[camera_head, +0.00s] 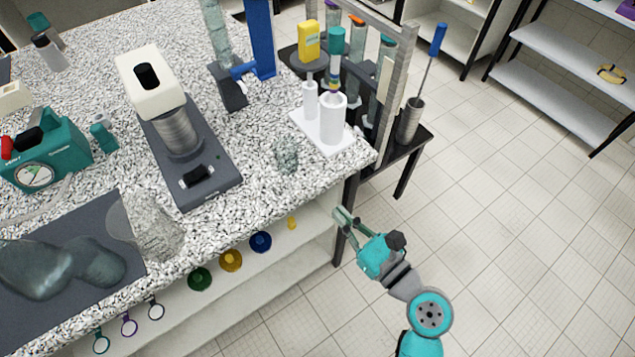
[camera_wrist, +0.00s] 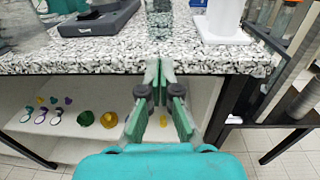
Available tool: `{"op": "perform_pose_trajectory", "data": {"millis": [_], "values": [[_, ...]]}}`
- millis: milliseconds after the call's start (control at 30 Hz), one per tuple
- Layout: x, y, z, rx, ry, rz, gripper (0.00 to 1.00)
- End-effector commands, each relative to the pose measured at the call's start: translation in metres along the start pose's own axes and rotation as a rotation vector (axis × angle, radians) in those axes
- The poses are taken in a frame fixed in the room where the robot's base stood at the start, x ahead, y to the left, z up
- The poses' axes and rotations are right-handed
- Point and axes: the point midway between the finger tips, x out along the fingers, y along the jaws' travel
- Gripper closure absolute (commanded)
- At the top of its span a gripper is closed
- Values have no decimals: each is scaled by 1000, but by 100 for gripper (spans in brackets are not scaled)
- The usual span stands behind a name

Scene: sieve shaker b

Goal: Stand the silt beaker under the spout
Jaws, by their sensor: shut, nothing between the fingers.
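A small clear glass beaker (camera_head: 287,155) stands on the speckled counter near its right front edge. It also shows in the wrist view (camera_wrist: 158,22), straight beyond my fingertips. A larger clear glass vessel (camera_head: 150,228) is at the front left of the counter. No label shows which one is the silt beaker. My gripper (camera_head: 338,212) is in front of the counter's right corner, apart from the small beaker. In the wrist view my gripper (camera_wrist: 153,68) has its fingertips together, empty, in front of the counter edge. I cannot make out the spout clearly.
The sieve shaker (camera_head: 180,135) stands on the counter (camera_head: 255,185), left of the small beaker. A white stand (camera_head: 333,125) is close on the beaker's right. A dark side table (camera_head: 415,140) adjoins. Lids lie on the shelf (camera_head: 280,255) below. The floor at right is clear.

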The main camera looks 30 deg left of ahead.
Motion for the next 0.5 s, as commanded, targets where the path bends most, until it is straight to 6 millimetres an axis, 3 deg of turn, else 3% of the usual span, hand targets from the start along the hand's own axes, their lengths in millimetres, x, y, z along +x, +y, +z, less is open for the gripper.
{"op": "perform_pose_trajectory", "data": {"millis": [167,500], "values": [[2,3,4,1,0,0,100],[59,3,4,-1,0,1,100]]}}
